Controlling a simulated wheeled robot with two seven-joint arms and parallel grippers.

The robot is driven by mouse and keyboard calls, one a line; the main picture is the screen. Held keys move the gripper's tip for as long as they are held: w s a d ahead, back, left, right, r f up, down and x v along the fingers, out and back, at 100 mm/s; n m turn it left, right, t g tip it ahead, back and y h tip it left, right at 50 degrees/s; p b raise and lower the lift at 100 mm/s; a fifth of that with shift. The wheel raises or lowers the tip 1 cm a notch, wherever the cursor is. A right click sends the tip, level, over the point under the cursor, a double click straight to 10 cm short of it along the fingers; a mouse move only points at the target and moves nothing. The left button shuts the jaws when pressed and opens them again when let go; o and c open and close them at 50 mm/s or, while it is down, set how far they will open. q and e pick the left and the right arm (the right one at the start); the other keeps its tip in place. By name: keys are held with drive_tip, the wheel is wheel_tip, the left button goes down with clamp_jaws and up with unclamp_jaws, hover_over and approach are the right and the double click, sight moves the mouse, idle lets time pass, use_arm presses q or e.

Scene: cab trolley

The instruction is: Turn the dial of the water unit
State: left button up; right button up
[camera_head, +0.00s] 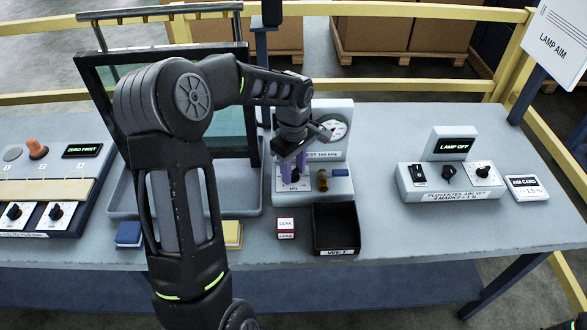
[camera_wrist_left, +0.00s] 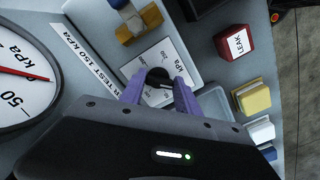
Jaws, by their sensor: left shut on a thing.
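The water unit (camera_head: 338,110) stands behind the middle of the bench, with a round red-needle gauge (camera_head: 333,130) that also fills the left of the left wrist view (camera_wrist_left: 22,88). Its black dial (camera_wrist_left: 158,77) sits on a white plate (camera_wrist_left: 173,58) marked in kPa. My left gripper (camera_head: 293,176) reaches down to this dial, its purple fingers (camera_wrist_left: 160,92) shut on the dial from both sides. My right gripper is not in view.
A brass valve with a blue handle (camera_wrist_left: 130,20) is close beside the dial. A black WET tray (camera_head: 336,228) and a LEAK block (camera_head: 286,227) stand in front. A framed glass pane (camera_head: 225,125) is left, the lamp unit (camera_head: 450,182) right.

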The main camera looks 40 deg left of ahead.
use_arm(q)
clamp_jaws()
drive_tip(key=shift+m, duration=0.3)
drive_tip(key=m+b, duration=0.1)
drive_tip(key=m, duration=0.5)
drive_tip(key=shift+a+m, duration=0.1)
drive_tip(key=shift+m, duration=0.3)
drive_tip(key=m, duration=0.4)
drive_tip(key=shift+a+m+b, duration=0.1)
drive_tip(key=shift+m+b, duration=0.2)
drive_tip(key=shift+b, duration=0.1)
drive_tip(key=shift+m, duration=1.6)
